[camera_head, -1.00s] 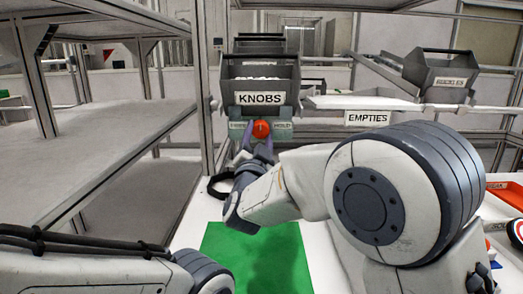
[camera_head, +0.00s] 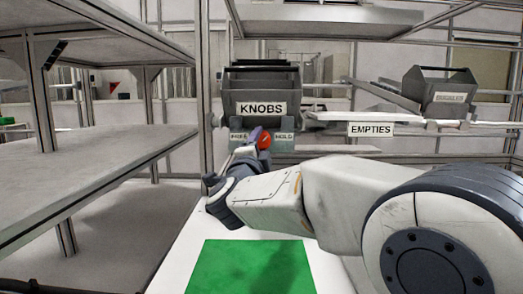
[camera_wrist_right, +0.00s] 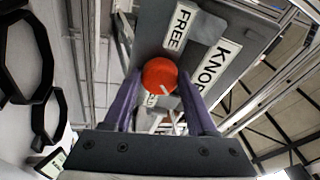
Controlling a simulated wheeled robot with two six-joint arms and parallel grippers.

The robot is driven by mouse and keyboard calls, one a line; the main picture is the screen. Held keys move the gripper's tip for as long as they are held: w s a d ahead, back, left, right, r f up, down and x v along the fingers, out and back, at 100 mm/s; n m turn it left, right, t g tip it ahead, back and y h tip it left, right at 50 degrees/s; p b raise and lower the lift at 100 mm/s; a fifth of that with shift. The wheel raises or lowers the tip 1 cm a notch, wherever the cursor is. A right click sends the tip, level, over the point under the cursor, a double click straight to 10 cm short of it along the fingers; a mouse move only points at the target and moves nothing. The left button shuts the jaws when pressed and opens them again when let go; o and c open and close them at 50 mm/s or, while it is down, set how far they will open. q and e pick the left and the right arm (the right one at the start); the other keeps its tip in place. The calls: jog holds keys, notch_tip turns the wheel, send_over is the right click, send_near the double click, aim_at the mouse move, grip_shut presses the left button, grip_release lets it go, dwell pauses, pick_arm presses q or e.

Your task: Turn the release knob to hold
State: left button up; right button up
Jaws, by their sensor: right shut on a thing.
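The red release knob (camera_head: 264,141) sits on a grey plate under the KNOBS bin. A FREE label (camera_head: 239,137) is at its left and a HOLD label (camera_head: 284,136) at its right. There the FREE label (camera_wrist_right: 180,26) is above the knob and the HOLD label is partly hidden below. The knob's exact pointer angle is hard to read. My left gripper is out of view.
The grey KNOBS bin (camera_head: 261,94) stands directly above the knob. A shelf labelled EMPTIES (camera_head: 371,129) and another grey bin (camera_head: 440,90) are at the right. A green mat (camera_head: 250,267) lies on the white table below. Metal shelving (camera_head: 100,170) fills the left.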

dwell(0.3)
jog(key=o, duration=1.4)
jog(key=shift+c, duration=0.2)
jog(key=v, duration=1)
jog(key=shift+s, duration=0.25)
jog(key=shift+r, duration=0.1)
